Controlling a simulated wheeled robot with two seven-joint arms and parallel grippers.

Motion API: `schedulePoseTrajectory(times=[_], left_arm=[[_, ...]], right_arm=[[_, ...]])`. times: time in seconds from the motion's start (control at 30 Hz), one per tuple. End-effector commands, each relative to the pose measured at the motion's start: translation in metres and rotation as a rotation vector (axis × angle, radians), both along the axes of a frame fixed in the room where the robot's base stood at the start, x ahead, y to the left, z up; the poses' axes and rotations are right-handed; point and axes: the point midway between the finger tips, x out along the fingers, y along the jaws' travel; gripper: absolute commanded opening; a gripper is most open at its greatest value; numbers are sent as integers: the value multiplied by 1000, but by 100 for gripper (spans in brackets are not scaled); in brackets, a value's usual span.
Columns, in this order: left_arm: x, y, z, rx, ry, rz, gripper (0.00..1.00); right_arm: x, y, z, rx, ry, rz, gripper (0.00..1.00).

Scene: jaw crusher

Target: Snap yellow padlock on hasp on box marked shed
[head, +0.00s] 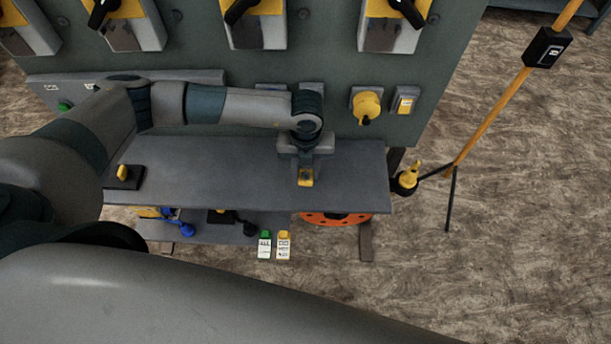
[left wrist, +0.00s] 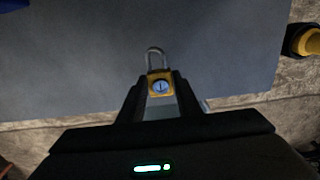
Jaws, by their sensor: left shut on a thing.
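The yellow padlock (head: 306,178) is between the fingers of my left gripper (head: 305,174), above the grey shelf (head: 230,165). In the left wrist view the padlock (left wrist: 161,86) shows its round keyhole face, and its silver shackle points away from the gripper. I cannot tell whether the shackle is open or latched. The left gripper (left wrist: 160,92) is shut on the padlock body. I cannot make out a hasp or the marking "shed" on any box; the labels are too small to read. My right gripper is not in view.
A green-grey panel (head: 335,75) rises behind the shelf, with several grey-and-yellow switch boxes and a yellow knob (head: 367,105). A black block with a yellow top (head: 123,177) sits on the shelf's left. A yellow pole (head: 490,115) stands right.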

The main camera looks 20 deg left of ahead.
Motion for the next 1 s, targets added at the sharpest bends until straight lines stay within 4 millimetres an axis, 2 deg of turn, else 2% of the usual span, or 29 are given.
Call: schedulePoseTrajectory(times=[0.03,0.4,0.6,0.8,1.0], left_arm=[[1,0,5,-3,-3,-2,7],[-25,-68,47,-4,-2,-6,7],[-35,-95,66,-3,-1,-3,7],[-40,-107,76,0,0,-1,7],[-41,-109,78,1,0,0,7]], right_arm=[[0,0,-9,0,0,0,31],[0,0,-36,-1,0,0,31],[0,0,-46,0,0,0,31],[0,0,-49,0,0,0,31],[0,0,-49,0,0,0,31]])
